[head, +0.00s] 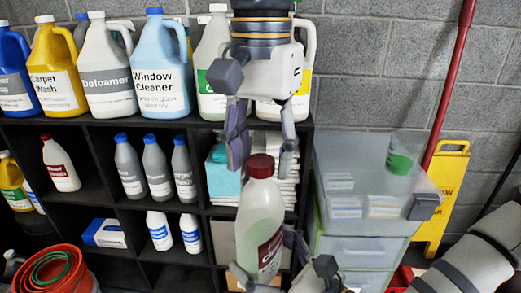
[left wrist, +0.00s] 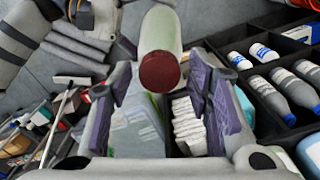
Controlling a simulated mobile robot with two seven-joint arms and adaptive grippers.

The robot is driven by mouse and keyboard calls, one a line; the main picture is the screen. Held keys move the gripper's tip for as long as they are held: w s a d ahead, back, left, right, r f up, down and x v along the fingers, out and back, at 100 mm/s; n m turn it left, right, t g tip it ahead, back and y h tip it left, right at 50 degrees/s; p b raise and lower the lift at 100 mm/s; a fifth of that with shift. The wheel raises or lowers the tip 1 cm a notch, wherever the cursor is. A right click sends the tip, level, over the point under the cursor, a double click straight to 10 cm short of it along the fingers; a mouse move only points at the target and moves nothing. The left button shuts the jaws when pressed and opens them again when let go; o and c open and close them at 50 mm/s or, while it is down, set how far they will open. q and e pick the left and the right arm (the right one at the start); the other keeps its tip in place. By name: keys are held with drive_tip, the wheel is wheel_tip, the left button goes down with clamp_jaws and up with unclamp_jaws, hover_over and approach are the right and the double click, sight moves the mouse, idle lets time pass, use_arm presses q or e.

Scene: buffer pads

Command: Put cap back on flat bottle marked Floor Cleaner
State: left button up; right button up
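A bottle (head: 262,212) with pale green contents and a dark red label stands nearly upright in the head view; I cannot read the label clearly. A red cap (head: 260,165) sits on its neck. The cap (left wrist: 160,72) also shows in the left wrist view, with the bottle (left wrist: 162,30) behind it. My left gripper (head: 262,158) points down from above, its fingers apart on either side of the cap, with visible gaps beside it. My right gripper (head: 272,262) is low at the bottle, fingers on both sides of its lower body, appearing to hold it.
A black shelf (head: 104,212) behind holds several bottles, with large jugs such as Window Cleaner (head: 162,75) on top. Clear drawers (head: 365,245) stand right of it, near a yellow floor sign (head: 440,195) and a red pole (head: 450,85). Orange buckets (head: 52,255) are at lower left.

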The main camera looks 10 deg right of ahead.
use_arm(q)
clamp_jaws()
drive_tip(key=shift+o, duration=1.8)
unclamp_jaws()
wheel_tip(320, 180, up, 8)
drive_tip(key=shift+f, duration=0.2)
